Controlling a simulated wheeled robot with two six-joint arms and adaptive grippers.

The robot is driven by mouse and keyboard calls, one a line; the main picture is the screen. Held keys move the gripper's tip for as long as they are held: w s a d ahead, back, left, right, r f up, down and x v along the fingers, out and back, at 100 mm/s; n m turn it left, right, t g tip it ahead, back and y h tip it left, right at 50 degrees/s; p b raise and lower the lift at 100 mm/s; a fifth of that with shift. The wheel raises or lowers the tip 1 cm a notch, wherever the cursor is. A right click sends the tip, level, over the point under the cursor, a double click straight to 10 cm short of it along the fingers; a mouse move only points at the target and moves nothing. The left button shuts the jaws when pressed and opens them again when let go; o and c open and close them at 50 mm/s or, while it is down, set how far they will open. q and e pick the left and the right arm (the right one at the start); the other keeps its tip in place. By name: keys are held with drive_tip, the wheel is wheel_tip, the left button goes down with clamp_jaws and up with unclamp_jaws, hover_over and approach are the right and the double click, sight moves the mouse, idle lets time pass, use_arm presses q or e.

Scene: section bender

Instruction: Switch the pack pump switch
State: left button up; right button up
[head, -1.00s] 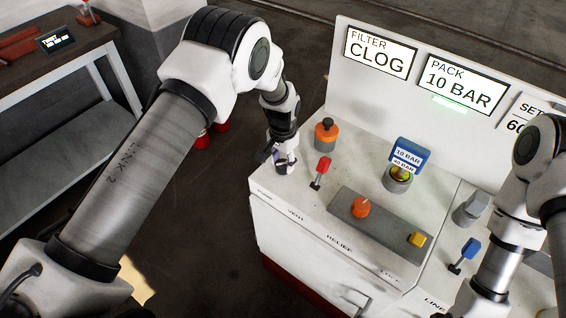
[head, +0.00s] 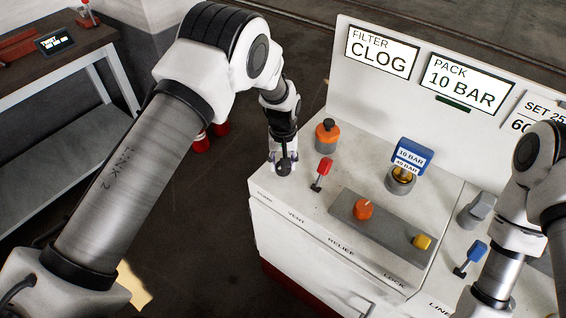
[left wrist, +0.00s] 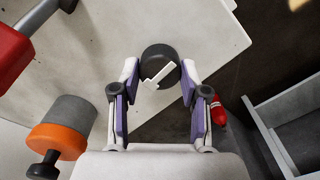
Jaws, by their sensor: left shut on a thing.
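The pump switch (left wrist: 160,66) is a dark round knob with a white pointer bar, near the panel's corner in the left wrist view. In the head view, it shows as a dark knob (head: 284,168) behind the PUMP label, at the panel's left end. My left gripper (left wrist: 160,77) has its two purple-padded fingers on either side of the knob and is shut on it. In the head view, the gripper (head: 284,160) points down at the switch. My right arm is at the right edge, and its gripper is out of the frame.
A red lever (head: 322,172) and an orange knob with a black top (head: 327,135) stand close to the right of my left gripper. The PACK display (head: 467,83) reads 10 BAR; the FILTER display (head: 382,53) reads CLOG. A blue-tagged gauge (head: 411,155) stands further right.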

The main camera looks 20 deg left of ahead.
use_arm(q)
drive_tip(key=shift+s+f, duration=0.1)
idle(0.3)
drive_tip(key=o, duration=1.1)
drive_tip(key=shift+o, duration=0.2)
wheel_tip(320, 180, up, 12)
